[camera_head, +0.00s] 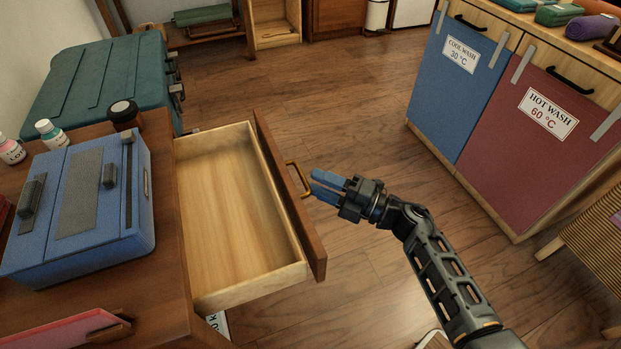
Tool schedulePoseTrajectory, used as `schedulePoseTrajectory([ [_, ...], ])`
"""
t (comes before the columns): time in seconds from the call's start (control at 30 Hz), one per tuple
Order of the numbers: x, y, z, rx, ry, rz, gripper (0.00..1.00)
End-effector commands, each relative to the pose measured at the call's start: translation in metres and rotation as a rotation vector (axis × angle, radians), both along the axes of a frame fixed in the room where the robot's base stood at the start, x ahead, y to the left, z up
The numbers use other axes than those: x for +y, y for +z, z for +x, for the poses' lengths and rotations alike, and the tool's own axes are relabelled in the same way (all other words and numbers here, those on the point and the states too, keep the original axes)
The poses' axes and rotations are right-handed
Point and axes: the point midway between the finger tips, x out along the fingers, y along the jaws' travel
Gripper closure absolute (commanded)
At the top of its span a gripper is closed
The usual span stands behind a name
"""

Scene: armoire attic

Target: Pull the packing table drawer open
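The packing table (150,255) stands at the left, with a brown wooden top. Its drawer (230,215) is pulled well out to the right, and its pale wooden inside is empty. The drawer's dark front (290,205) carries a brass handle (298,179) on its outer face. My gripper (320,187), with blue fingers, is at the handle, its fingertips at or just beside the outer bar. I cannot tell whether the fingers are closed around the bar.
A blue case (80,210) and small bottles (48,132) sit on the table. A teal trunk (95,85) stands behind it. Cabinets with a blue panel (450,90) and a red panel (530,150) stand at the right. Wooden floor (350,120) is clear between.

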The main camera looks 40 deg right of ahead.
Motion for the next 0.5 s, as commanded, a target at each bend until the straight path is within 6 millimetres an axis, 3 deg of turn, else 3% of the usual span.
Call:
schedulePoseTrajectory([
  [0.2, -0.015, -0.005, -0.03, 0.002, -0.002, 0.001, 0.62],
  [0.5, -0.021, -0.006, -0.041, 0.0, -0.001, 0.0, 0.62],
])
